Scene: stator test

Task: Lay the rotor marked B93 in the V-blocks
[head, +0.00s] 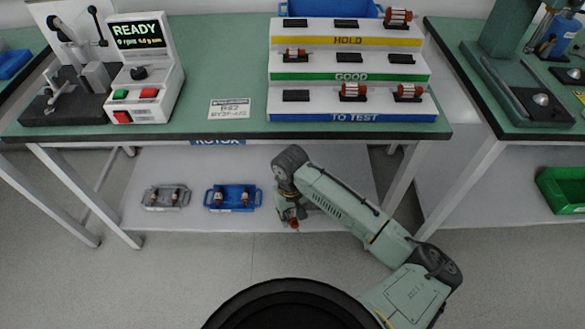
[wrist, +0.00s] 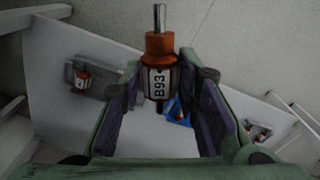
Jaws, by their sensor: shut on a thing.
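The rotor marked B93 (wrist: 158,82) stands upright between my jaws in the wrist view, with an orange winding, a white label and a steel shaft pointing up. My gripper (wrist: 160,100) is shut on it. In the head view, my gripper (head: 291,208) is low in front of the bench, beside the lower shelf, and mostly hides the rotor. A dark fixture with grey uprights (head: 90,78) stands at the bench's left end; it seems to hold the V-blocks, but their notches are too small to make out. No rotor shows on it.
A console reading READY (head: 142,85) stands right of the fixture. A tiered rack (head: 350,75) holds several rotors at the bench's right. The lower shelf (head: 300,222) carries a grey tray (head: 165,207) and a blue tray (head: 232,208) with rotors. The middle bench top (head: 222,60) is mostly clear.

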